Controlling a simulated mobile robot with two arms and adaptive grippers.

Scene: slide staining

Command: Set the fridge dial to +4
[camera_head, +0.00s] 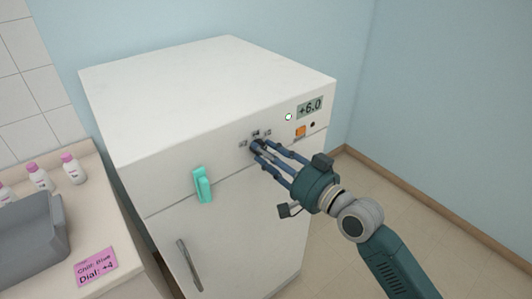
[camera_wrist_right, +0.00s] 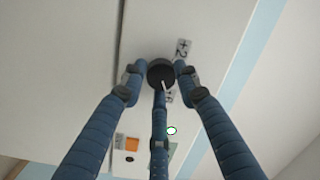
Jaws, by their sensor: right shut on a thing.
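The white fridge (camera_head: 215,90) stands against the blue wall, with its dial on the upper front panel. My right gripper (camera_head: 258,146) is shut on the dial, which its fingers mostly cover in the head view. In the right wrist view the dark round dial (camera_wrist_right: 160,72) sits between the fingertips of my right gripper (camera_wrist_right: 159,80), and a white pointer line shows on it. A "+2" label (camera_wrist_right: 183,47) is beside the dial; another label is partly hidden by a finger. The fridge display (camera_head: 310,107) reads +6.0. My left gripper is not in view.
A pink note (camera_head: 96,266) reading "Dial: +4" lies on the left counter, near a grey basin (camera_head: 30,235) and several bottles (camera_head: 72,168).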

